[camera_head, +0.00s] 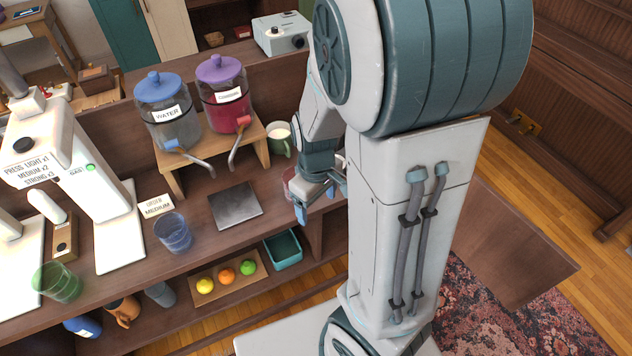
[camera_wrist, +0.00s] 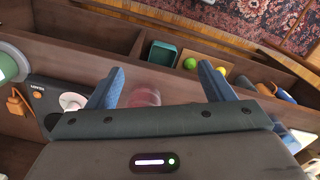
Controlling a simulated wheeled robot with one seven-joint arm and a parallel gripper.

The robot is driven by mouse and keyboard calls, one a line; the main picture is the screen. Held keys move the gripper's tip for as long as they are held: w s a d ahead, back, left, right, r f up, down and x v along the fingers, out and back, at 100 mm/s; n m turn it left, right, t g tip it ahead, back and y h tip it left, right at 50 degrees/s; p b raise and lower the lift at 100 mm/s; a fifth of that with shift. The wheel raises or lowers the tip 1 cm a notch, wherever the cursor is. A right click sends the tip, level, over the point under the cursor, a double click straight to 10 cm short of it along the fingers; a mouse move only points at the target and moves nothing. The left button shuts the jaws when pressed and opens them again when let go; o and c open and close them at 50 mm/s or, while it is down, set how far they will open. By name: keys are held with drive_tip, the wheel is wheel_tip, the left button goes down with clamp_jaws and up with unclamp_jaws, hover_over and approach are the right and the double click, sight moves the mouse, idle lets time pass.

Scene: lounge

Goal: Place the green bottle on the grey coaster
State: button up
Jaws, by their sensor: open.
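I cannot make out a green bottle in either view. The grey coaster (camera_head: 235,205) is a dark square lying flat and bare on the counter, in front of the drink dispensers. My gripper (camera_head: 318,197) is at the counter, to the right of the coaster, partly hidden by my arm. In the wrist view my gripper (camera_wrist: 158,82) has its two blue fingers spread apart. A pinkish see-through glass (camera_wrist: 144,97) shows between the fingers; contact cannot be told. Its edge also shows in the head view (camera_head: 290,181), left of my gripper.
A green tumbler (camera_head: 57,283) and blue tumbler (camera_head: 173,233) stand on the counter at left. A green mug (camera_head: 279,140) stands beside the water (camera_head: 168,112) and red drink (camera_head: 222,95) dispensers. Below are a fruit board (camera_head: 228,279) and teal bin (camera_head: 283,250).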

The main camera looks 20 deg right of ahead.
drive_tip(key=s+a+r+m+t, duration=0.1)
drive_tip(key=s+r+m, duration=0.1)
drive_tip(key=r, duration=0.5)
drive_tip(key=s+a+r+m+t, duration=0.2)
drive_tip(key=s+r+m, duration=0.1)
drive_tip(key=r, duration=0.4)
drive_tip(key=shift+s+r, duration=0.4)
drive_tip(key=shift+s, duration=0.4)
